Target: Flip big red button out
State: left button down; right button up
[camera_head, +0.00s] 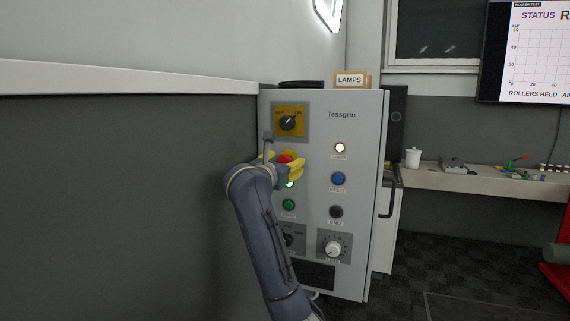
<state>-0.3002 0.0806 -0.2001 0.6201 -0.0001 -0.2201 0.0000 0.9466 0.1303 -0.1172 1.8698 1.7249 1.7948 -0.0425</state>
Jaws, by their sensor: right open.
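The big red button (285,158) sits in a yellow surround (296,170) on the front of the grey control cabinet (360,130), toward its left edge. My right arm reaches up from the bottom, and its wrist covers the lower left of the surround. My right gripper (268,147) is open, at the left side of the button. Its far parts are mostly hidden behind the wrist, and I cannot tell whether it touches the button or surround. My left gripper is not in view.
A selector switch (288,123) on a yellow plate is above the button. A white lamp (340,147), blue button (338,178), green button (289,205) and dial (333,249) share the panel. A wall (120,200) stands left; a bench (480,182) is right.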

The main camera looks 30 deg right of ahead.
jog(key=v, duration=1.2)
dwell(0.5)
